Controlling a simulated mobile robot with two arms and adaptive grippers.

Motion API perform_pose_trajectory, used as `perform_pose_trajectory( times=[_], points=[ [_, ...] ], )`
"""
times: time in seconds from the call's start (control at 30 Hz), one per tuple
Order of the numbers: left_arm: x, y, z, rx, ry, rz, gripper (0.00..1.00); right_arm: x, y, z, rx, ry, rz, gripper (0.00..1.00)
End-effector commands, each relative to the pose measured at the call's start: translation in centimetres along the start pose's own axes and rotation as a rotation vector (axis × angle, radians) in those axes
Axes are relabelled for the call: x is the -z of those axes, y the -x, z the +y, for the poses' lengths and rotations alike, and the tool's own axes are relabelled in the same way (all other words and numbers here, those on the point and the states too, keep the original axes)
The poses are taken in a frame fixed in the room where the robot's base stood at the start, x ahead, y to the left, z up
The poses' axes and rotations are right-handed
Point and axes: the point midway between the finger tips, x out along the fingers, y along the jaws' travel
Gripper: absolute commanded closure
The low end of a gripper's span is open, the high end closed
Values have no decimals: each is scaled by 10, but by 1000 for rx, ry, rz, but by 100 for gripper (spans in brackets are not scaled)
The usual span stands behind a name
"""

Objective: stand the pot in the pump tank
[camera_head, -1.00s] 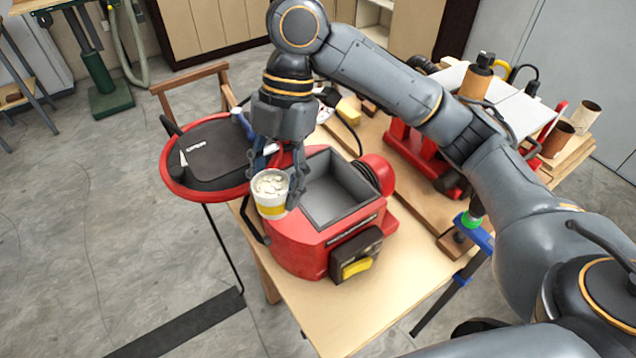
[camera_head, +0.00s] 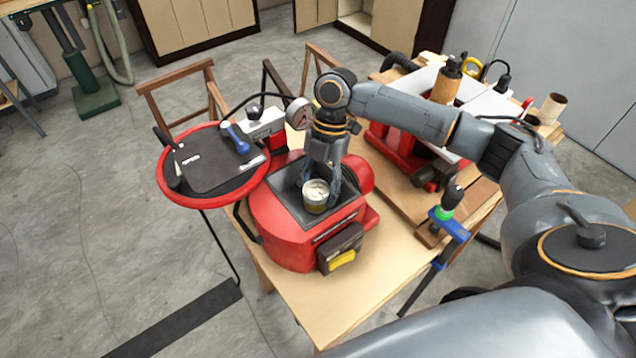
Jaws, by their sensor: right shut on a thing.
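The pot (camera_head: 315,197) is a small round cup with a yellowish band and pale lumpy contents. My right gripper (camera_head: 321,180) is shut on it from above and holds it upright in the mouth of the pump tank. The pump tank (camera_head: 281,226) is a red machine with a square grey open top, on the wooden table. The pot's lower part is within the opening's outline; I cannot tell if it touches the tank floor. My left gripper does not show.
A round black tray with a red rim (camera_head: 168,189) stands left of the tank, with a blue-handled tool (camera_head: 235,138) on it. A pressure gauge (camera_head: 299,113) is just behind the tank. A blue clamp (camera_head: 449,226) grips the table's right edge. Bare tabletop (camera_head: 322,298) lies in front.

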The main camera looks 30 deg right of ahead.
Motion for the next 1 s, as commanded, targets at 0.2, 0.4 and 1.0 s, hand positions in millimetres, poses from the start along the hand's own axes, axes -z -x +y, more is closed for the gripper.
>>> perform_pose_trajectory(
  times=[0.2,0.4,1.0],
  points=[
    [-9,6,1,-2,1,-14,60,-3,-7,1,-2,1,-1,88],
    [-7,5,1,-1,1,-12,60,-3,-9,1,-1,1,0,88],
    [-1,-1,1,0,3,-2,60,-4,1,1,-3,0,-1,27]
  ],
)
